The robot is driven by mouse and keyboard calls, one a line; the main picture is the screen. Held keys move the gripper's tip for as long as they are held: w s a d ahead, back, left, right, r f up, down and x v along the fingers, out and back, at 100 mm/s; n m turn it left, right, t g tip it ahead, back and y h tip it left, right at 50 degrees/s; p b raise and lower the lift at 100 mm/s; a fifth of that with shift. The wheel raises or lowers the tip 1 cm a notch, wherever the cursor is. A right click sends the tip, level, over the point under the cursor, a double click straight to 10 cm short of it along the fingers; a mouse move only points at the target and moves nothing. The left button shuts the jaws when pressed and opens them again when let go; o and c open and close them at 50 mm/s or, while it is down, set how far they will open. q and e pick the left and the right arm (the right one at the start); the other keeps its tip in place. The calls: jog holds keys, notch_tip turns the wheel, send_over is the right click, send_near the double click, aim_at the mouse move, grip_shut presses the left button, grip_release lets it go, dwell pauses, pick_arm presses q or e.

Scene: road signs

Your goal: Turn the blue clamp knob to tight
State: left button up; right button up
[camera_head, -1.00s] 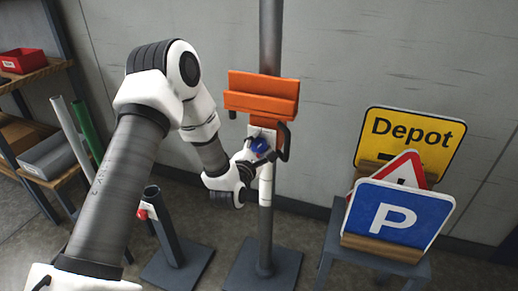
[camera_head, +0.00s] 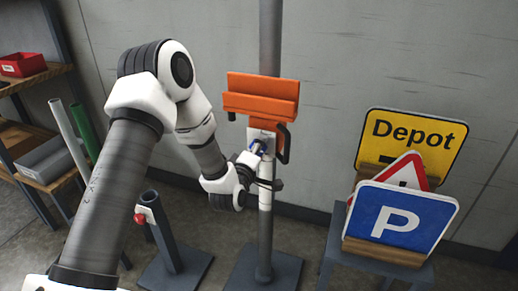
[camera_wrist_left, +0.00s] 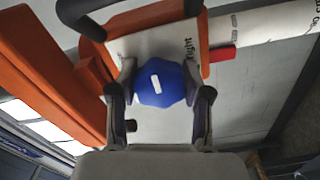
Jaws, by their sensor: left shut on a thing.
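The blue clamp knob (camera_wrist_left: 158,86) sits between the two fingers of my left gripper (camera_wrist_left: 160,82), which is shut on it in the left wrist view. A short white mark shows on the knob's face. The white plate (camera_wrist_left: 146,46) behind it carries a printed word, partly hidden, ending in "ight". In the head view the left gripper (camera_head: 260,160) is at the clamp on the grey post (camera_head: 268,220), and only a little blue of the knob (camera_head: 256,147) shows. The orange clamp bracket (camera_head: 262,97) is just above. My right gripper is in neither view.
A black curved handle (camera_head: 284,143) stands close to the right of the knob. Depot, triangle and P signs (camera_head: 400,217) stand on a low table at right. A shorter post (camera_head: 165,235) with a red knob stands at left, before shelves (camera_head: 45,158).

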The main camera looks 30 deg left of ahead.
pick_arm(q)
jog(key=m, duration=0.5)
jog(key=shift+a+r+p, duration=0.1)
jog(key=shift+r+p, duration=0.05)
jog(key=shift+p, duration=0.15)
jog(key=m+p, duration=0.1)
jog(key=m, duration=0.5)
jog(key=m+p, duration=0.2)
jog(key=m, duration=0.3)
jog(key=shift+a+r, duration=0.1)
jog(key=m+p, duration=0.2)
jog(key=m, duration=0.3)
jog(key=shift+p, duration=0.3)
jog(key=o, duration=1.2)
jog(key=shift+f, duration=0.2)
jog(key=shift+c, duration=0.2)
jog(key=shift+f, duration=0.1)
